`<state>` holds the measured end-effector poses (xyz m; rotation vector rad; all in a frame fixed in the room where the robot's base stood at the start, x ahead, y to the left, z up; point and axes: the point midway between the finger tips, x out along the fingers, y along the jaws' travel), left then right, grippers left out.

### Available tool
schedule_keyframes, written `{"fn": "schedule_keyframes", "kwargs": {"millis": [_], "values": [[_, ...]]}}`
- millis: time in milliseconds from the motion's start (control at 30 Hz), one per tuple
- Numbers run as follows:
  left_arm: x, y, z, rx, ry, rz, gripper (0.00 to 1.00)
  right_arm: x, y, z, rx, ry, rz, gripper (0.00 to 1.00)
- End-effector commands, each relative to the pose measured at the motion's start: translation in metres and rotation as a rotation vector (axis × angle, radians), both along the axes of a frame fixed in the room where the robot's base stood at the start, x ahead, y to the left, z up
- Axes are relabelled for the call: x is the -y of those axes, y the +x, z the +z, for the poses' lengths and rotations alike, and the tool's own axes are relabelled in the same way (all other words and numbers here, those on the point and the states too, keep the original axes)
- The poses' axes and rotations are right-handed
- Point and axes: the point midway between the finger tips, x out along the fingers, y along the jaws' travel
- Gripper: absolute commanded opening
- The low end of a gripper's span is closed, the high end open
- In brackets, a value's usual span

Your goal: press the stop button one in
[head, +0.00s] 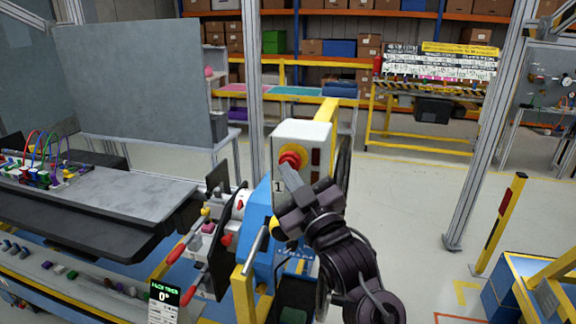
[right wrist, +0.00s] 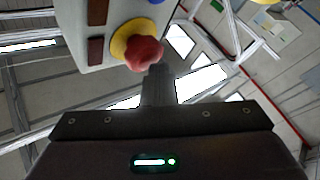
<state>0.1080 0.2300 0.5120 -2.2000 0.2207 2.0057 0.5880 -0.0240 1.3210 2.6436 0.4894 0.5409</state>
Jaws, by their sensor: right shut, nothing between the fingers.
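The stop button (head: 290,158) is a red knob on a yellow disc, on the front of a white box marked 1 in the head view. In the right wrist view the red knob (right wrist: 143,54) stands out from its yellow base at the upper middle. My right gripper (head: 287,170) is shut and empty, with its fingertips just below the red knob. In the right wrist view the shut fingers (right wrist: 158,80) point up at the lower edge of the knob. I cannot tell whether they touch it. My left gripper is not in view.
The white box (head: 304,133) stands on a blue and yellow module with levers and a dark panel (head: 213,237). A grey workbench (head: 130,195) with cables is at the left. A yellow post (head: 497,222) stands at the right. The floor between is clear.

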Motion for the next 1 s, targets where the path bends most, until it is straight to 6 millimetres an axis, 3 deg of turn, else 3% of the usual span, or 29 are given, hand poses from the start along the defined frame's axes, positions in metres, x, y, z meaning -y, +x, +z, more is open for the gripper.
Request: {"fn": "schedule_keyframes", "kwargs": {"millis": [733, 1000], "values": [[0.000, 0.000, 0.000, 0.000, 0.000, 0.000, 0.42, -0.006, -0.017, 0.000, 0.000, 0.001, 0.000, 0.00], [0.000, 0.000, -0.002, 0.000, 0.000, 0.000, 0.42, -0.013, -0.042, -0.001, -0.002, 0.002, 0.001, 0.00]]}}
